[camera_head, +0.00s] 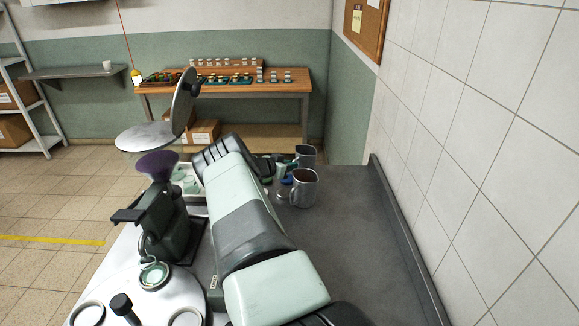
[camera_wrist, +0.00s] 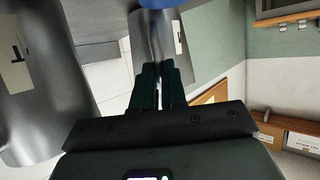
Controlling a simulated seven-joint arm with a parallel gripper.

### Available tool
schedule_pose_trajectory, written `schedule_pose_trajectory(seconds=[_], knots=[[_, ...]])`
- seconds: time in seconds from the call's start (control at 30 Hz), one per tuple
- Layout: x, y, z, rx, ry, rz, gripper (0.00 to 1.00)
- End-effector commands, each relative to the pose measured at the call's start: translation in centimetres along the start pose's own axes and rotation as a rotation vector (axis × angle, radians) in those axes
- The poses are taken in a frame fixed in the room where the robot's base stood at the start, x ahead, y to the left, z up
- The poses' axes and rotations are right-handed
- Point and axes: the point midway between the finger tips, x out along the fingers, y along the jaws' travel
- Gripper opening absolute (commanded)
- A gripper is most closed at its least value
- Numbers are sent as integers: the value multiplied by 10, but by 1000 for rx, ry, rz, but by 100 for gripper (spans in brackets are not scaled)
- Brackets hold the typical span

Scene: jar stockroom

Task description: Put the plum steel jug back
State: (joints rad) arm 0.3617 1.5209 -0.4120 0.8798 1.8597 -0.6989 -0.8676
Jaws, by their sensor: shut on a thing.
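My gripper (camera_wrist: 160,75) is shut on a shiny steel vessel (camera_wrist: 155,42) in the wrist view. A pale label shows on the vessel's side and a blue part at its end; most of its shape is cut off. In the head view my own arm hides most of the grip, and a small steel piece with blue (camera_head: 284,190) shows beside it. A steel jug (camera_head: 304,190) with a handle and a dark inside stands upright just right of it. I cannot tell which one is plum.
A large labelled steel surface (camera_wrist: 30,75) is close on the left in the wrist view. A grinder with a purple hopper (camera_head: 157,165) stands left of my arm. The grey counter (camera_head: 350,240) is clear to the right, up to the tiled wall (camera_head: 480,130).

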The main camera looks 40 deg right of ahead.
Motion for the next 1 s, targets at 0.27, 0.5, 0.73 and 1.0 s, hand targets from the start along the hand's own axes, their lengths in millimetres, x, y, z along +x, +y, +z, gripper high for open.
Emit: schedule_pose_trajectory(seconds=[0.27, 0.5, 0.73, 1.0], knots=[[1, 0, 2, -1, 0, 0, 37], [1, 0, 2, -1, 0, 0, 37], [-14, -1, -1, -1, -1, 0, 37], [-70, -1, -1, -2, -1, -2, 37]])
